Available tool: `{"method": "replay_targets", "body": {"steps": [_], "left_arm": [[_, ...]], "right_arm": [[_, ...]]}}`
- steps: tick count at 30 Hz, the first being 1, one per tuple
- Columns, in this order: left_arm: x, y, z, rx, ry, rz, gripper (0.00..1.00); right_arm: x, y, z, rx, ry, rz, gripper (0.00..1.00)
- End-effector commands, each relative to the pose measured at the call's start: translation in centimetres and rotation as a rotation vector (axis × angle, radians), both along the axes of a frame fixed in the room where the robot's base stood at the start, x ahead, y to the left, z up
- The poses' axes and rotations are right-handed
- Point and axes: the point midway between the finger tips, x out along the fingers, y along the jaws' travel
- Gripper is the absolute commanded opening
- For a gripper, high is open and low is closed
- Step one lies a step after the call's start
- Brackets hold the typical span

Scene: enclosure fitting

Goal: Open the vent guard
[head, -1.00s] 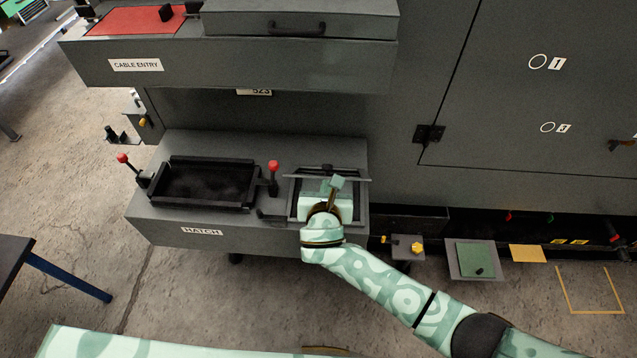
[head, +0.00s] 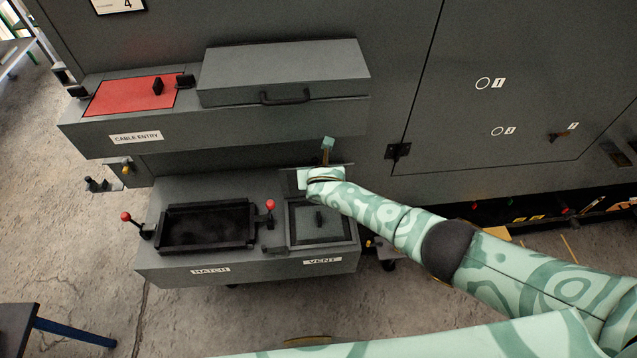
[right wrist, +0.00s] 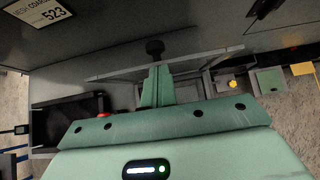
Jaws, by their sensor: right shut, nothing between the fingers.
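The vent (head: 303,236) is the square framed bay at the right of the lower box, with a black knob on its inner panel and a "VENT" label below. A thin grey plate, apparently the vent guard (head: 347,165), stands raised behind it, mostly hidden by my right arm. In the right wrist view the plate (right wrist: 205,65) runs across behind my fingers, with a black knob (right wrist: 155,46) just past their tips. My right gripper (head: 328,143) is shut and empty, beside the plate; I cannot tell if they touch. My left gripper is not in view.
A black hatch tray (head: 207,246) with red-knobbed levers lies left of the vent. The cable entry shelf, with a red panel (head: 130,97) and a grey lidded box (head: 285,75), overhangs above. The large cabinet wall stands behind and right.

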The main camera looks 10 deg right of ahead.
Motion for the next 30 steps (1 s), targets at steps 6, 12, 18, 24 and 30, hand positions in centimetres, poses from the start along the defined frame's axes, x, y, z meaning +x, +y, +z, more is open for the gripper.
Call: {"method": "replay_targets", "body": {"steps": [6, 12, 18, 24, 30], "left_arm": [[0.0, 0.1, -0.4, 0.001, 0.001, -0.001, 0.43], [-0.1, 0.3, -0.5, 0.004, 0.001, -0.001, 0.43], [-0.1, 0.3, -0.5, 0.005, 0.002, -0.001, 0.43], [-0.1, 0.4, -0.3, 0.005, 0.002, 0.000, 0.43], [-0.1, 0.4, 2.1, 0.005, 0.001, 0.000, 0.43]], "right_arm": [[1.2, 0.0, 0.3, -0.001, 0.000, 0.001, 0.00], [1.5, 0.0, 0.4, 0.000, 0.000, 0.000, 0.00], [1.5, 0.0, 0.4, 0.000, 0.000, 0.000, 0.00], [1.4, 0.0, 0.5, -0.001, 0.000, 0.001, 0.00], [-0.4, 0.0, 2.5, 0.001, 0.001, 0.001, 0.00]]}}
